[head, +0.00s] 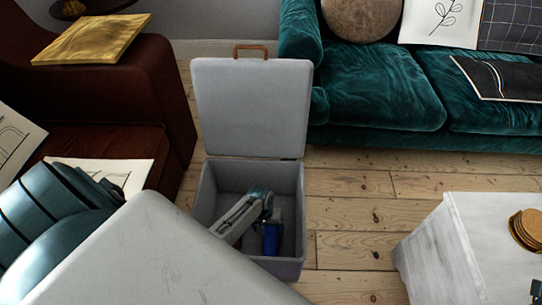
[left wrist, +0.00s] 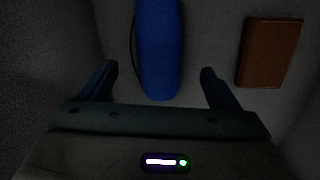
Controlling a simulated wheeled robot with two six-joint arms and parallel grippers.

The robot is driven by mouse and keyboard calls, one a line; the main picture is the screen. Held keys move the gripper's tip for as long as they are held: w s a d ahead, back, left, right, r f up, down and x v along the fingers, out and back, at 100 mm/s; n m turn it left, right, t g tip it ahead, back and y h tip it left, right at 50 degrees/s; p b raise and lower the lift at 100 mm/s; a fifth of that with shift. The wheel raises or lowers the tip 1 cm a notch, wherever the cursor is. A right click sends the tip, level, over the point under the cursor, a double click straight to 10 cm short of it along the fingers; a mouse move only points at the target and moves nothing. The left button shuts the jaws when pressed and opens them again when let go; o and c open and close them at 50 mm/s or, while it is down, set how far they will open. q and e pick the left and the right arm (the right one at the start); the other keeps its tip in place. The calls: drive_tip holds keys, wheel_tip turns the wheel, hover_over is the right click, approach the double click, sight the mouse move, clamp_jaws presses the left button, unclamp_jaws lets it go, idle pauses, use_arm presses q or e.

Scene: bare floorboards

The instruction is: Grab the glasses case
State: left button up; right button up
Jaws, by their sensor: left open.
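The blue glasses case (left wrist: 158,50) lies inside an open grey box (head: 204,200). In the head view the blue case (head: 271,240) shows low in the box, partly covered by my arm. My left gripper (head: 263,203) reaches down into the box. In the left wrist view my left gripper (left wrist: 157,72) is open, and the case lies ahead, lined up between its two fingers with space on both sides. The fingers do not appear closed on it. My right gripper is not in view.
A brown wallet-like item (left wrist: 269,52) lies right of the case in the box. The box's lid (head: 250,105) stands open at the back. A green sofa (head: 380,90), brown armchair (head: 90,100) and white table (head: 465,240) surround it. Floorboards right of the box are clear.

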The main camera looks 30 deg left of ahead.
sight(270, 236)
use_arm(q)
drive_tip(key=shift+d+f+b, duration=0.2)
drive_tip(key=shift+f+b, duration=0.35)
drive_tip(key=shift+f, duration=0.5)
drive_tip(key=shift+d+f+b, duration=0.15)
drive_tip(key=shift+f+b, duration=0.45)
drive_tip(key=shift+f, duration=0.45)
drive_tip(key=shift+d+f+b, duration=0.2)
drive_tip(key=shift+f+b, duration=0.35)
drive_tip(key=shift+f, duration=0.5)
drive_tip(key=shift+r, duration=0.1)
drive_tip(key=c, duration=1.1)
